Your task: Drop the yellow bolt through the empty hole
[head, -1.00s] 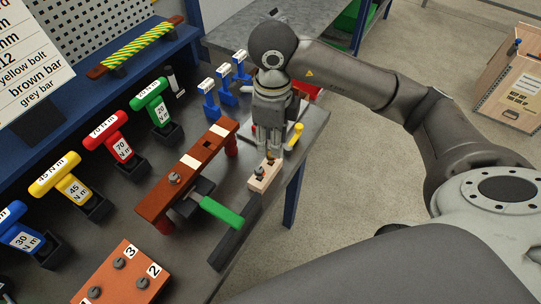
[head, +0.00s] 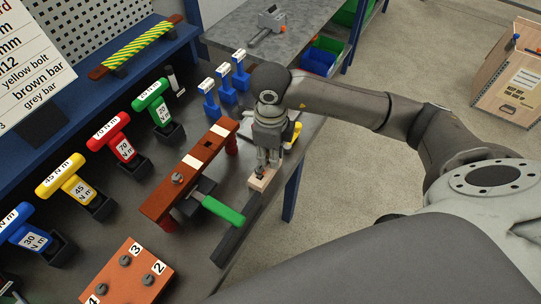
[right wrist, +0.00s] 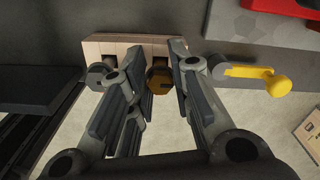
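The yellow bolt (right wrist: 158,82) stands in the small wooden block (right wrist: 125,42), which also shows in the head view (head: 257,184). My right gripper (right wrist: 155,55) is open, pointing down over the block, with its fingers on either side of the yellow bolt. A gap shows between the left finger and the bolt. It hides the bolt in the head view (head: 268,168). A grey bolt (right wrist: 100,72) sits in the block left of the fingers. The brown bar (head: 155,207), left of the block, holds one grey bolt (head: 177,178) and has a dark empty hole between two white labels. My left gripper is not in view.
A green-handled tool (head: 222,210) lies beside the brown bar. A yellow-handled tool (right wrist: 255,75) lies right of the block. Coloured torque wrenches (head: 110,135) stand along the left. A brown block with numbered bolts (head: 128,270) is at the front.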

